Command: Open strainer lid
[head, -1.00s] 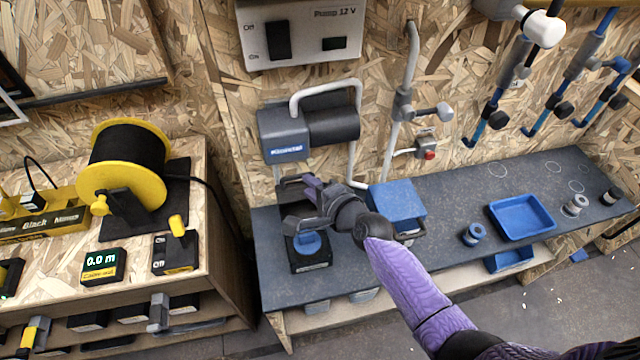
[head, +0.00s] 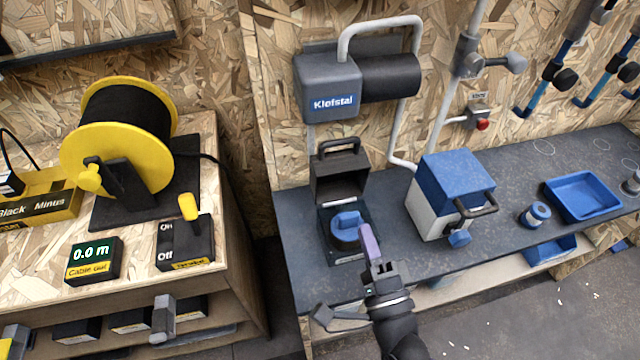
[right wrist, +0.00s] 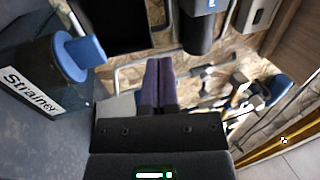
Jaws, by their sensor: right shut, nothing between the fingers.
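The strainer (head: 345,256) is a dark box with a blue knob (head: 346,222) inside, on the grey bench below the pump. Its black lid (head: 340,178) with a handle stands raised at the back, so the strainer is open. In the right wrist view the "Strainer" label (right wrist: 30,90) and the blue knob (right wrist: 78,55) show at the left. My right gripper (head: 369,242) is just right of and in front of the strainer. Its purple fingers (right wrist: 158,85) are shut together with nothing between them. My left gripper is not in view.
A blue-and-white box (head: 455,180) with a black handle stands right of the strainer. The Kløfstal pump (head: 330,90) and white pipes are above. A blue tray (head: 583,195) and a small blue spool (head: 537,214) lie farther right. A cart with a yellow cable reel (head: 115,135) stands left.

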